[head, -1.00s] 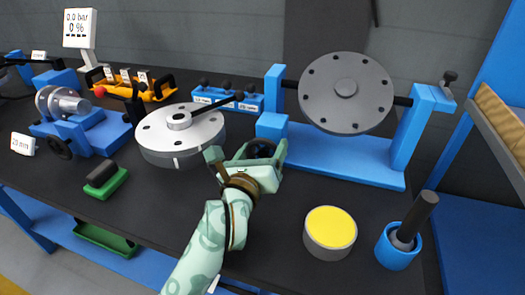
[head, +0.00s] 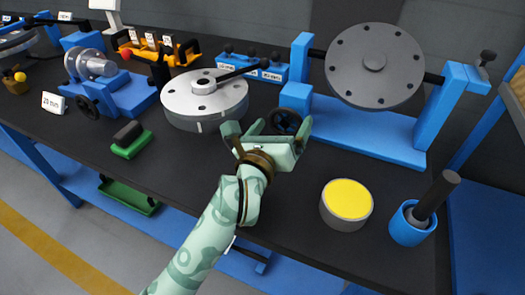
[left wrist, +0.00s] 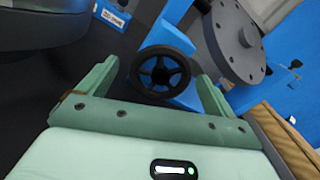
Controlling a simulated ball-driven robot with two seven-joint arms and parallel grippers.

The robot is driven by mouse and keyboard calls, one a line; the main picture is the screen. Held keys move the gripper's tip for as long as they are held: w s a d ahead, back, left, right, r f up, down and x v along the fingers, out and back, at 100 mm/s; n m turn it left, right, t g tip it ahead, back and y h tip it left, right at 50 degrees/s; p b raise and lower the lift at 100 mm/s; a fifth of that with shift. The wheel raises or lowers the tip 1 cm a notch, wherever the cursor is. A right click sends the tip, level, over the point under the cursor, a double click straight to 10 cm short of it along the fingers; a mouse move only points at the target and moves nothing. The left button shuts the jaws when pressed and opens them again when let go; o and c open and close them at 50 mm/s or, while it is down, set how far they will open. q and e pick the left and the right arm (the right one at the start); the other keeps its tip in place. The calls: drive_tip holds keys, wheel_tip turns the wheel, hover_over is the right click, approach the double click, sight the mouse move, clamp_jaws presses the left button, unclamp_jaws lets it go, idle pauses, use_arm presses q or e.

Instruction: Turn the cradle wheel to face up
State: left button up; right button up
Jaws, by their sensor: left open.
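The cradle wheel, a small black spoked handwheel (head: 285,121), sits at the left end of the blue cradle (head: 372,138). The cradle carries a grey round flanged disc (head: 374,66) on a shaft between its uprights; the disc's broad face is turned toward me and tilted. My left gripper (head: 268,128) is open and empty, its fingers pointing at the handwheel. In the left wrist view the handwheel (left wrist: 161,72) shows between the two spread fingers (left wrist: 157,76), apart from both. The grey disc (left wrist: 238,38) is at the upper right there. My right gripper is not in view.
A grey drum with a black lever (head: 204,100) stands left of my gripper. A yellow-topped cylinder (head: 346,204) and a blue cup with a dark rod (head: 413,222) stand at front right. A green-based block (head: 131,139) lies left. The dark bench is clear around my forearm.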

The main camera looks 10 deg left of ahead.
use_arm(q)
drive_tip(key=p+v, duration=0.3)
drive_tip(key=v, duration=1.1)
drive_tip(key=shift+r, duration=0.1)
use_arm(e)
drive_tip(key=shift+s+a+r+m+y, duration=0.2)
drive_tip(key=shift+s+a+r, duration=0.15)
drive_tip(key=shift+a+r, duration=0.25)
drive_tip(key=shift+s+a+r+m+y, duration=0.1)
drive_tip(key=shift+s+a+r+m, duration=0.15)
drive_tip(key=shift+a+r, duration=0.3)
use_arm(q)
drive_tip(key=shift+s, duration=0.1)
drive_tip(key=shift+c, duration=0.2)
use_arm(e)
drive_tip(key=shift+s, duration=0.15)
